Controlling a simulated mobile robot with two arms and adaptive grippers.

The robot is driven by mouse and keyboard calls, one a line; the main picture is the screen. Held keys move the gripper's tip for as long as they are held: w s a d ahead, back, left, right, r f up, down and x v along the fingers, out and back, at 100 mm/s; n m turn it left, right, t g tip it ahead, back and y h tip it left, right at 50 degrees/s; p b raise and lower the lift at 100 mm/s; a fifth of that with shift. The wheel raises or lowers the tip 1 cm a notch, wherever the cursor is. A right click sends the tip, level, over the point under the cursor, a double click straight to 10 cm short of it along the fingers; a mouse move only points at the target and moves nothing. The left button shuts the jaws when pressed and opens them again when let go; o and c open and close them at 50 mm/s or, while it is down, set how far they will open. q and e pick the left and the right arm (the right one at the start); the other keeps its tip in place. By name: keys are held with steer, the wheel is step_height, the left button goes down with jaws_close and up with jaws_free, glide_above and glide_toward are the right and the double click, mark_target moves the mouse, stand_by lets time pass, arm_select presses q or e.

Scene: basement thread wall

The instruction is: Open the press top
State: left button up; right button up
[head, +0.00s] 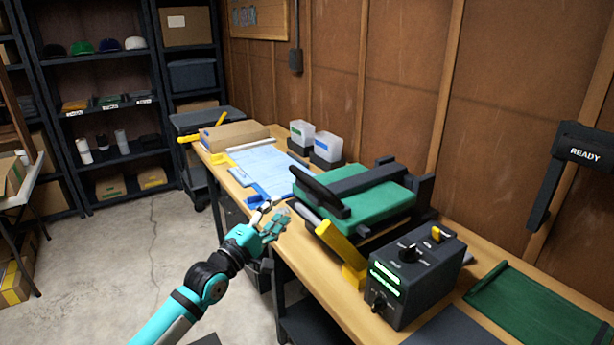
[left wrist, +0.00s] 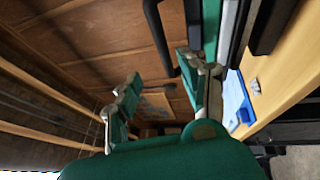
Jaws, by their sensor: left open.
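The press (head: 365,195) stands on the workbench, with a green top (head: 378,208) lying flat and a dark bar across it. A black handle (head: 318,190) sticks out from its left front side, toward my left gripper (head: 272,218). The gripper is teal, open and empty, beside the bench edge, left of and a little below the handle. In the left wrist view its fingers (left wrist: 165,85) are spread apart. The dark handle (left wrist: 160,38) shows beyond the gap between them, apart from both. The press's green side (left wrist: 211,28) shows just past the right finger. My right gripper is not in view.
A dark control box (head: 412,275) with green lights stands right of the press, and a yellow block (head: 354,273) sits before it. Blue sheets (head: 262,165), white bins (head: 327,146) and a cardboard box (head: 233,135) lie farther back. Floor left of the bench is clear.

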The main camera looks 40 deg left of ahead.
arm_select(q)
glide_toward(306, 182)
steer(key=w, duration=0.3)
steer(key=w+r+p, duration=0.1)
steer(key=w, duration=0.5)
steer(key=shift+w+r, duration=0.35)
steer(key=shift+w, duration=0.4)
steer(key=shift+w+r, duration=0.1)
steer(key=shift+w, duration=0.2)
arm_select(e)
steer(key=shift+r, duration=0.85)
arm_select(q)
jaws_close()
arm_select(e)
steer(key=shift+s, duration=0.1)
